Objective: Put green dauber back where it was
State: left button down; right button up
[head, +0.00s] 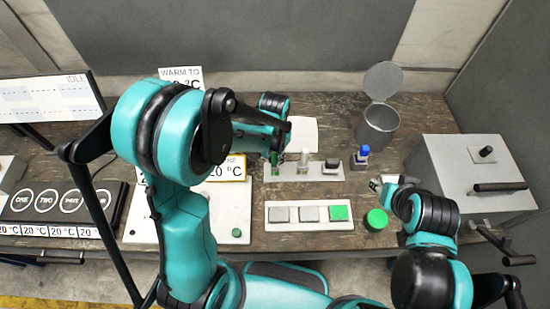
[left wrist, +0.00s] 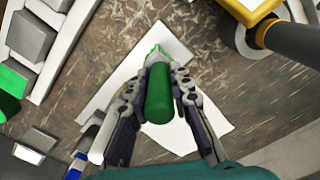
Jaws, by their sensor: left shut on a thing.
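My left gripper (head: 275,142) is shut on the green dauber (head: 275,159), which also shows between the fingers in the left wrist view (left wrist: 158,95). The dauber is over the left end of the pale rack (head: 320,174). Its lower tip is mostly hidden, and I cannot tell whether it touches the rack.
A panel with two grey buttons and one green button (head: 309,215) lies in front of the rack. A green round container (head: 376,219) and an open metal canister (head: 377,126) are to the right. White paper (head: 303,132) lies behind. A grey box (head: 467,168) stands far right.

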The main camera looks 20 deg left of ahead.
pick_arm(q)
jog(key=shift+f, duration=0.15)
jog(key=c, duration=1.4)
grip_release()
jog(key=shift+o, duration=0.2)
